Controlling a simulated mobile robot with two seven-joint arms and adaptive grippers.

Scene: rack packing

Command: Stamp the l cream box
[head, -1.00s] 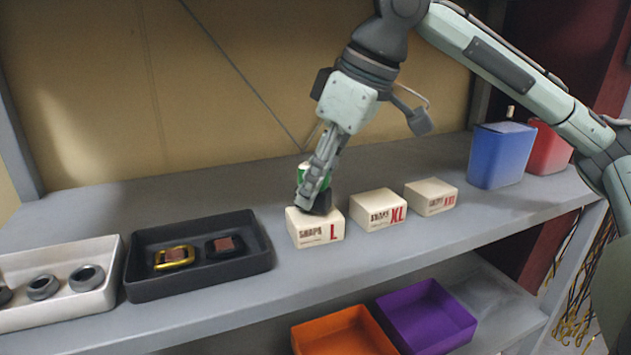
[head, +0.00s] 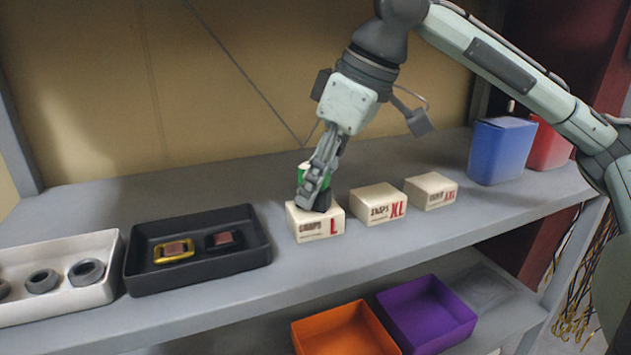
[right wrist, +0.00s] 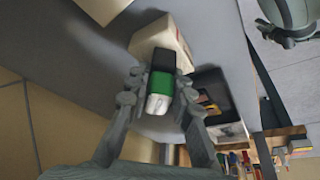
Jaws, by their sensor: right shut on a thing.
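The cream box marked L (head: 317,227) sits on the grey shelf, at the left of a row of cream boxes. My right gripper (head: 315,190) is over its top and shut on a green and black stamp (head: 308,180). In the right wrist view the stamp (right wrist: 160,85) is between the fingers, with its black end at the top of the L box (right wrist: 160,42). It appears to touch the box top; any mark under it is hidden. My left gripper is not in view.
The XL box (head: 377,207) and XXL box (head: 431,192) stand to the right. A black tray (head: 140,277) and a white tray (head: 112,262) stand left. Blue (head: 500,152) and red (head: 548,148) bins stand at the far right. Orange (head: 345,335) and purple (head: 430,315) bins are below.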

